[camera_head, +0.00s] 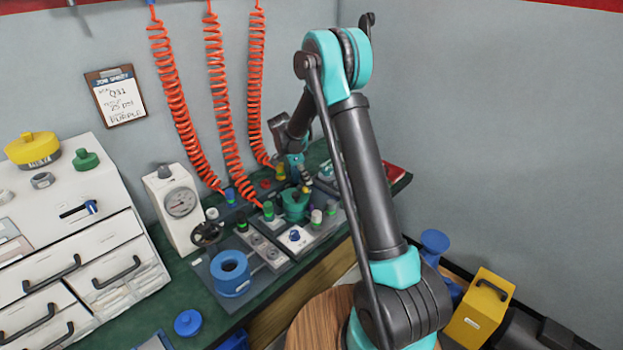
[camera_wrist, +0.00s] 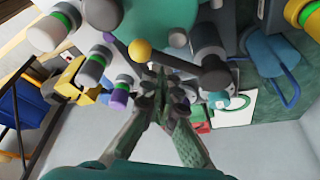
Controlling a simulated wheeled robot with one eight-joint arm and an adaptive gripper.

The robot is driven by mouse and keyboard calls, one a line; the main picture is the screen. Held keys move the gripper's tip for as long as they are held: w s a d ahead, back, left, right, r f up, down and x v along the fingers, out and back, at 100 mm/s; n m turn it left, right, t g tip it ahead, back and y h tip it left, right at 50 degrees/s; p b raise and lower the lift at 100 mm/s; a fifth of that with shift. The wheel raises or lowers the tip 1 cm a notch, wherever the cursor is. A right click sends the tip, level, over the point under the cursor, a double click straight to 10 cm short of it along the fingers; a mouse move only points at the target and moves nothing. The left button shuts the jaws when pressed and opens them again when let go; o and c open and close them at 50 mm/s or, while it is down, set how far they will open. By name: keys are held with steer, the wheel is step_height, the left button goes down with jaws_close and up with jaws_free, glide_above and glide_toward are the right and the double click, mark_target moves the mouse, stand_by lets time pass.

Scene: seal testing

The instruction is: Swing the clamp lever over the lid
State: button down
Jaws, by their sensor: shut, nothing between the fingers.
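A green round vessel (camera_head: 293,205) stands on the bench fixture among the fittings in the head view. A teal round body, which may be its lid (camera_wrist: 165,20), fills the top middle of the wrist view. A yellow ball knob (camera_wrist: 139,51), which looks like the end of the clamp lever, shows just above and left of my fingertips. A dark rod and a dark knob (camera_wrist: 215,76) show to its right; I cannot tell which parts join. My gripper (camera_wrist: 161,84) is shut and empty, close to these parts. Whether it touches them is unclear.
A blue ring-shaped part (camera_head: 230,272) sits on a plate at the front left. A pressure gauge box (camera_head: 178,205) stands behind it. Red coiled hoses (camera_head: 222,115) hang down to the fixture. Several capped fittings (camera_wrist: 92,70) crowd around my gripper. A drawer cabinet (camera_head: 70,250) stands left.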

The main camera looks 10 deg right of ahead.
steer(key=shift+w+a, duration=0.15)
steer(key=shift+a, duration=1.1)
